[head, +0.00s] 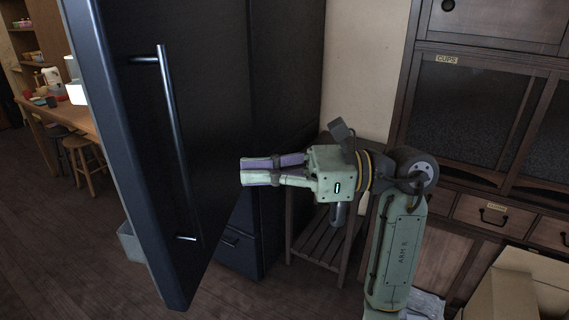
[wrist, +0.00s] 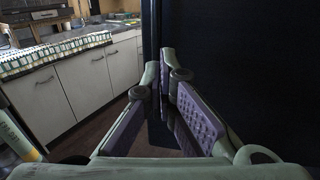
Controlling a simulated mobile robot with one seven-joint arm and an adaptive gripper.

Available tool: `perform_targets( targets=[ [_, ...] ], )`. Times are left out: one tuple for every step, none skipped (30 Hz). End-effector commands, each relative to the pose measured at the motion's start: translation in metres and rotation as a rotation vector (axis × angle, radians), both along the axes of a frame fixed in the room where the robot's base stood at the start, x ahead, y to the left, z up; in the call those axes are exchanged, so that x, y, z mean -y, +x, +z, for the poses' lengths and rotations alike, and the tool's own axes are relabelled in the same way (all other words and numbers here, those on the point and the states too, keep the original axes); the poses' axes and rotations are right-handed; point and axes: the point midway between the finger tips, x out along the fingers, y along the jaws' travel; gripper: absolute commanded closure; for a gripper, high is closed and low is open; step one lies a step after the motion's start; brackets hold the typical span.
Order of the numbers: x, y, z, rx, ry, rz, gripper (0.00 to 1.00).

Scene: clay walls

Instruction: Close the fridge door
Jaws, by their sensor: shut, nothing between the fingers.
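The dark blue fridge door (head: 125,110) stands open, swung out toward the head camera, with a long metal handle (head: 172,140) on its visible face. The dark fridge body (head: 285,80) is behind and to the right of it. My gripper (head: 242,170) is shut and empty, pointing left toward the door's handle side. In the head view its tips appear right of the handle; whether they touch the door I cannot tell. In the wrist view, the tips of my gripper (wrist: 167,65) are close together in front of a dark panel (wrist: 240,60) filling the right side.
A slatted wooden stand (head: 325,245) is below my arm. Wooden cabinets (head: 480,130) and an open cardboard box (head: 510,285) are at the right. A wooden table (head: 55,115) with stools (head: 82,155) is at the left. Wooden floor (head: 60,270) is clear at lower left.

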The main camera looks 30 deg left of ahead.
Motion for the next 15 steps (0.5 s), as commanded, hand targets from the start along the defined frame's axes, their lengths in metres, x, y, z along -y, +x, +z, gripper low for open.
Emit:
perform_targets(
  targets=[
    [-0.011,-0.007,0.003,0.000,0.000,0.006,1.00],
    [-0.016,-0.010,0.003,0.000,0.000,0.005,1.00],
    [-0.023,-0.014,0.003,0.000,0.001,0.006,1.00],
    [-0.028,-0.016,0.003,0.000,0.001,0.005,1.00],
    [-0.033,-0.019,0.003,-0.001,0.002,0.006,1.00],
    [-0.038,-0.022,0.003,0.000,0.001,0.004,1.00],
    [-0.042,-0.024,0.003,-0.001,0.000,0.005,1.00],
    [-0.046,-0.026,0.002,-0.001,0.000,0.005,1.00],
    [-0.050,-0.028,0.002,-0.001,0.000,0.003,1.00],
    [-0.052,-0.030,0.002,-0.001,0.000,0.004,1.00],
    [-0.055,-0.031,0.002,-0.001,0.000,0.004,1.00],
    [-0.057,-0.032,0.001,-0.001,0.000,0.003,1.00],
    [-0.058,-0.032,0.001,-0.001,0.000,0.002,1.00],
    [-0.059,-0.033,0.001,-0.001,0.000,0.001,1.00],
    [-0.061,-0.034,0.000,-0.001,0.000,0.001,1.00]
  ],
)
